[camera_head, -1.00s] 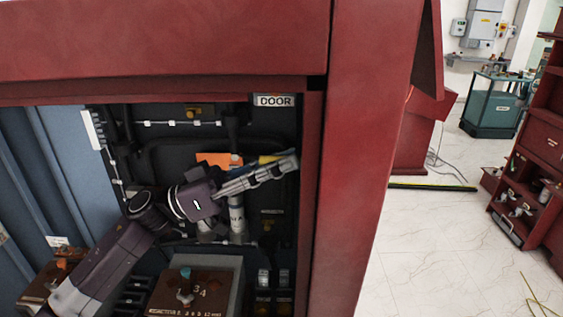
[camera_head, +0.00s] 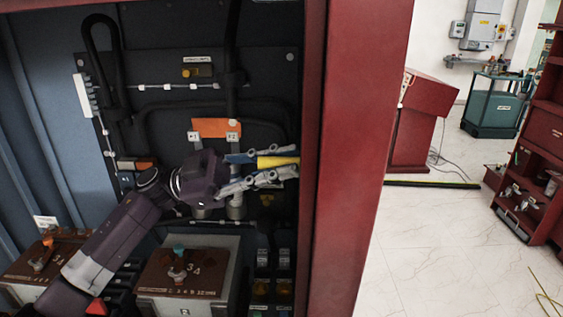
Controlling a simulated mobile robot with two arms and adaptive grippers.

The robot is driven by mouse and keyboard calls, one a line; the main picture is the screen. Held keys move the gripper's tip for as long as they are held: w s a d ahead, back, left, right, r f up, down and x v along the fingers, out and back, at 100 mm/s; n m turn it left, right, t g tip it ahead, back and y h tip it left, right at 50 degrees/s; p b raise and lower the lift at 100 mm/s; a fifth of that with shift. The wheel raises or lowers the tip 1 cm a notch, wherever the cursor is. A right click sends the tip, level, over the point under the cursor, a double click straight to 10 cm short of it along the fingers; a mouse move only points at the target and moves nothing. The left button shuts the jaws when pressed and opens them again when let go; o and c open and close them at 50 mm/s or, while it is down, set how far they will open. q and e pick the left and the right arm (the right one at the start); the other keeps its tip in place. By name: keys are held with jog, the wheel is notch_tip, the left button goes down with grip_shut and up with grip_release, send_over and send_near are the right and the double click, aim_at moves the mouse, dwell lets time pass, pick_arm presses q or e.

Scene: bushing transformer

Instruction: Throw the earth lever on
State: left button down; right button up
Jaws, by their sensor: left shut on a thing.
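My left arm comes in from the lower left inside the open red cabinet. My left gripper (camera_head: 272,177) points right and is shut on the earth lever (camera_head: 277,162), which has a yellow grip with a blue part to its left. The lever's grip lies nearly level at the upper edge of the fingers, close to the cabinet's right post. Its pivot is hidden behind the gripper. My right gripper is not in view.
The red door post (camera_head: 358,160) stands just right of the fingertips. An orange plate (camera_head: 216,128) and black cables are on the back panel. A brown-topped terminal box (camera_head: 184,275) sits below my arm. The tiled floor to the right is mostly clear.

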pick_arm(q)
notch_tip(320, 180, down, 7)
jog(key=w+m+b, duration=0.1)
jog(key=w+b, duration=0.1)
jog(key=b, duration=0.1)
jog(key=shift+m+g, duration=0.3)
dwell(0.3)
jog(key=c, duration=1.8)
grip_release()
jog(key=shift+r, duration=0.1)
jog(key=shift+c, duration=0.2)
jog(key=v, duration=1.2)
jog(key=shift+r, duration=0.2)
jog(key=shift+a, duration=0.15)
